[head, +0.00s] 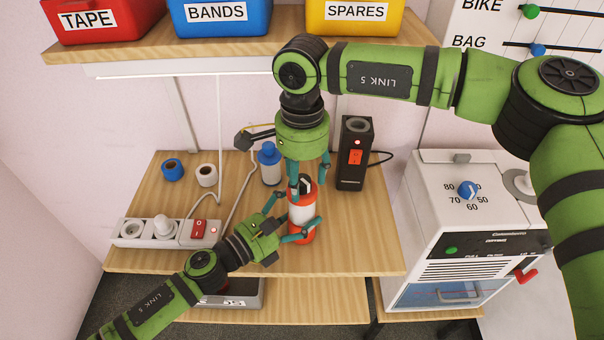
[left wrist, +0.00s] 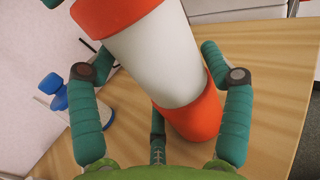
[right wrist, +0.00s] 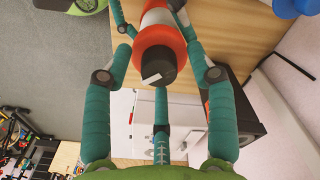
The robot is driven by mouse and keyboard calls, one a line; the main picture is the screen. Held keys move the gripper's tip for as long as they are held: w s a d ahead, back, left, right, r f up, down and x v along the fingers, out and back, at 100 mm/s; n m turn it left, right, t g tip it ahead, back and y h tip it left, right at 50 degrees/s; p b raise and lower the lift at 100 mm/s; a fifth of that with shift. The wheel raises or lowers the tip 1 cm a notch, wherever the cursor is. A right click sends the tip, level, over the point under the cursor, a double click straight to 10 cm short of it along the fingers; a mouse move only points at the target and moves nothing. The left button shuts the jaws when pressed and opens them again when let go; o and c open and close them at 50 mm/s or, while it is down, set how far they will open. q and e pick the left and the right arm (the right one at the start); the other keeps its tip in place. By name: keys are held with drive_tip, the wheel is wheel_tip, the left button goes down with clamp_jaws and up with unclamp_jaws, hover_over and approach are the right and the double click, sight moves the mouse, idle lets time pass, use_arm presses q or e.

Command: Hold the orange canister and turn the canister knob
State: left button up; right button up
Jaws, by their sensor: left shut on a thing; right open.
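The orange canister (head: 301,214) with a white middle band stands upright on the wooden table. It fills much of the left wrist view (left wrist: 158,55). My left gripper (head: 297,231) has its fingers around the canister's lower body from the left and is shut on it. The dark knob (right wrist: 157,66) with a white mark sits on the canister's orange top in the right wrist view. My right gripper (head: 307,180) is open, pointing down over the canister top, with its fingers spread around the knob. Whether any finger touches the knob cannot be told.
A blue-capped bottle (head: 270,167) stands behind the canister. A power strip (head: 150,233) and two tape rolls (head: 172,170) are on the left. The table front is clear. A shelf (head: 230,50) hangs above.

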clamp_jaws()
drive_tip(key=shift+m, duration=0.4)
drive_tip(key=m, duration=0.3)
drive_tip(key=shift+m, duration=0.4)
drive_tip(key=m, duration=0.4)
drive_tip(key=shift+f, duration=0.1)
drive_tip(key=m, duration=0.9)
drive_tip(key=shift+m, duration=0.3)
